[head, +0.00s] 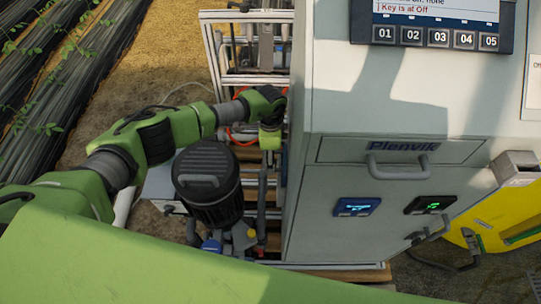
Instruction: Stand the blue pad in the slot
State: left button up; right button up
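A small dark panel with a lit blue face (357,207) sits on the front of the grey cabinet, left of a similar black panel with green lit marks (430,205). I cannot tell whether the blue-faced panel is the blue pad, and I see no other clear blue pad. No slot can be made out for certain. My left arm reaches in from the left, over the skid, and its wrist ends against the cabinet's left side. The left gripper is not visible beyond the wrist. My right gripper is out of the picture.
The grey cabinet (330,150) has a handled drawer (400,165) and a numbered display (437,22) on top. A dark ribbed motor (207,180) stands on the skid below my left arm. A yellow unit (505,220) is at right. Crop rows lie at far left.

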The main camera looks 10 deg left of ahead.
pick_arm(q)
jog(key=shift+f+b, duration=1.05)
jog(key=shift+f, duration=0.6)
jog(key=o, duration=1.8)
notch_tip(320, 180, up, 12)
